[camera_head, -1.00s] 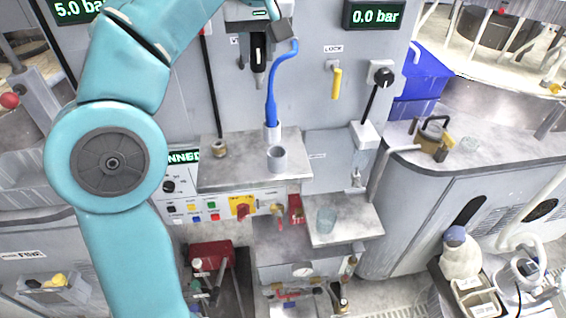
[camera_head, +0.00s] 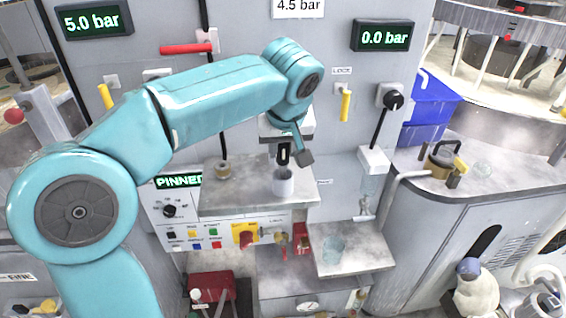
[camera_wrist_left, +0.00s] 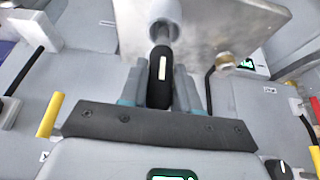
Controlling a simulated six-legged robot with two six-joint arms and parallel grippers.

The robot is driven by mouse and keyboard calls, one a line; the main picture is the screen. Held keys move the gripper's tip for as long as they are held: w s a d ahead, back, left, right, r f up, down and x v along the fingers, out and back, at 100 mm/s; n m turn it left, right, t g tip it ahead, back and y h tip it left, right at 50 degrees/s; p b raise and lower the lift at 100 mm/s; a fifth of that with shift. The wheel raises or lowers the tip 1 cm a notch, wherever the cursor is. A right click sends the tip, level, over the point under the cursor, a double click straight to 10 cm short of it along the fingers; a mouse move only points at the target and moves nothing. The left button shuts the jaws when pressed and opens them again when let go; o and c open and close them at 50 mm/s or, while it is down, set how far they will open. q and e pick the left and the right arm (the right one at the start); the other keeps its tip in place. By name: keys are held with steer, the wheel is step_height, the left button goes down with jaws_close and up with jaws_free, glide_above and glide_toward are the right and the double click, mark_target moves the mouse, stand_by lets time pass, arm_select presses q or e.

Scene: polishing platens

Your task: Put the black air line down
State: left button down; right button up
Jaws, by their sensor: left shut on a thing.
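My left gripper (camera_head: 284,150) is shut on the black air line (camera_wrist_left: 160,72), which has a pale label on its body. The fingers (camera_wrist_left: 162,95) close on both sides of it in the left wrist view. Its black body also shows in the head view (camera_head: 283,153), upright with its grey tip down at the mouth of a pale cup (camera_head: 283,184). The cup stands on a grey shelf (camera_head: 230,200) and also shows in the left wrist view (camera_wrist_left: 163,12). I cannot tell how far the tip is in. My right gripper is not in view.
A glass (camera_head: 333,248) sits on a lower shelf (camera_head: 365,259). A control panel with a yellow-red switch (camera_head: 246,236) is below. A black-handled lever (camera_head: 382,125) is to the right.

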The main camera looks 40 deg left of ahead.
mark_target(283, 156)
arm_select(q)
step_height(283, 156, down, 4)
steer(key=shift+r, duration=0.25)
steer(key=shift+f+b, duration=0.2)
steer(key=shift+b, duration=0.15)
steer(key=c, duration=0.8)
jaws_free()
steer(key=shift+r, duration=0.1)
